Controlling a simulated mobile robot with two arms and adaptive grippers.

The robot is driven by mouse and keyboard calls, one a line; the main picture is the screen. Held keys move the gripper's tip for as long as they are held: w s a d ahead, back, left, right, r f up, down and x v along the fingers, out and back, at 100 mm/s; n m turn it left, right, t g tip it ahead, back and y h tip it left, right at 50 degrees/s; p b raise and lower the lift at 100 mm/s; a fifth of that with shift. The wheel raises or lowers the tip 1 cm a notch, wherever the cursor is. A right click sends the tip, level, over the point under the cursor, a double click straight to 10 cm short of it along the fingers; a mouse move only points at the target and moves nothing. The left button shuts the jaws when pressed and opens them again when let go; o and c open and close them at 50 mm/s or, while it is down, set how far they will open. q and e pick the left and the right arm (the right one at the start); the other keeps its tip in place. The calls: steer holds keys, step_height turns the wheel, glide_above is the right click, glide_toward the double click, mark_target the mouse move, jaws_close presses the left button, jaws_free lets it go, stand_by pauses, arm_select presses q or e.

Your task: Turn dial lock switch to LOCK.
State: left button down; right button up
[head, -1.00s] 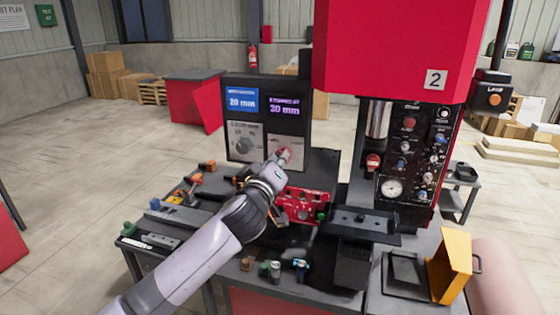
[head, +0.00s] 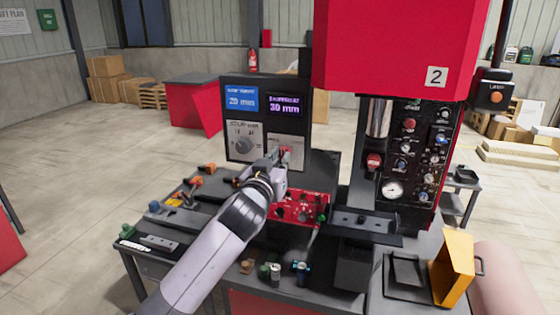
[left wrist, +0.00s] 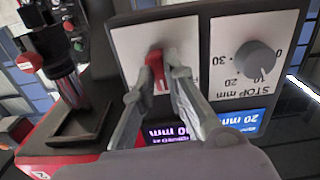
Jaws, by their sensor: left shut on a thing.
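The lock switch, a red lever (left wrist: 156,66), sits on a white plate (left wrist: 132,62) of the dark control panel (head: 230,108). In the left wrist view my left gripper (left wrist: 163,72) has a finger on each side of the lever and is shut on it. The lever's lettering is mostly hidden by the fingers, so its setting cannot be read. In the head view my left gripper (head: 284,156) reaches up to the same plate, and a little red shows at its tips. My right gripper is not in view.
A grey STOP dial (left wrist: 257,58) is beside the lever. Two displays, one blue (head: 241,99) and one purple (head: 286,104), sit above.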

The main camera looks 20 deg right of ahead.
arm_select(q)
steer(key=shift+m+p, duration=0.45)
steer(key=shift+m, duration=4.45)
steer(key=c, duration=1.6)
jaws_free()
steer(key=shift+c, duration=0.2)
steer(key=v, duration=1.2)
